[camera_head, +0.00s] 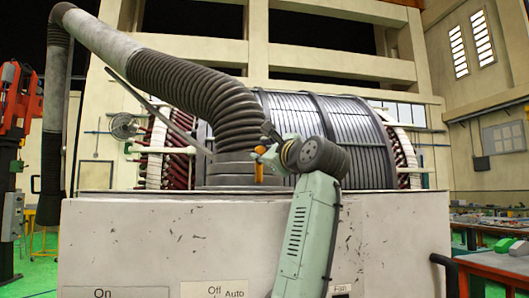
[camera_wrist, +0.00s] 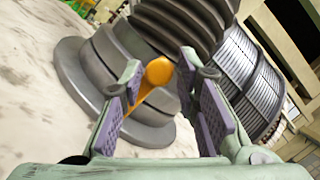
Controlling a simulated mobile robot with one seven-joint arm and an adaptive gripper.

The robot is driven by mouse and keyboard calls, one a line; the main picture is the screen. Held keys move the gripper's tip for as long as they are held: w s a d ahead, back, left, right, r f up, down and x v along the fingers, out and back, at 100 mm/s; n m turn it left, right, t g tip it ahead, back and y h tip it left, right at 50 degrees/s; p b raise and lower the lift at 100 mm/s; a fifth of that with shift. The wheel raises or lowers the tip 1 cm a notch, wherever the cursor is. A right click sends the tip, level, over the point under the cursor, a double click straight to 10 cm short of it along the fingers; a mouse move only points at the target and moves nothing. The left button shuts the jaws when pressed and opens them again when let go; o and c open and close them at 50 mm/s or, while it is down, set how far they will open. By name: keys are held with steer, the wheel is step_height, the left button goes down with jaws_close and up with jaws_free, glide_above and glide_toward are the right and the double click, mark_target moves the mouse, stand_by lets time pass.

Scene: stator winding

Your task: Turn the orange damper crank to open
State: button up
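The orange damper crank (camera_head: 259,163) sits on the front of the grey duct collar (camera_head: 228,172), below the ribbed hose. In the wrist view the crank (camera_wrist: 159,72) shows a round knob with an arm slanting down to the left against the collar (camera_wrist: 95,75). My gripper (camera_head: 265,155) is at the crank in the head view, reaching in from the right. In the wrist view my gripper (camera_wrist: 165,95) is open, with purple-grey pads on both sides of the crank. The knob appears between the fingers, nearer the left one. I cannot tell whether a finger touches it.
The collar stands on a worn white cabinet (camera_head: 150,235) with labelled panels on its front. The ribbed hose (camera_head: 190,85) rises to the upper left. A large stator (camera_head: 320,115) stands behind. The cabinet top left of the collar looks clear.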

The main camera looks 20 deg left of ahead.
steer(key=shift+s+d, duration=0.1)
steer(key=v, duration=1.1)
steer(key=shift+s+d+f, duration=0.2)
steer(key=shift+d, duration=0.1)
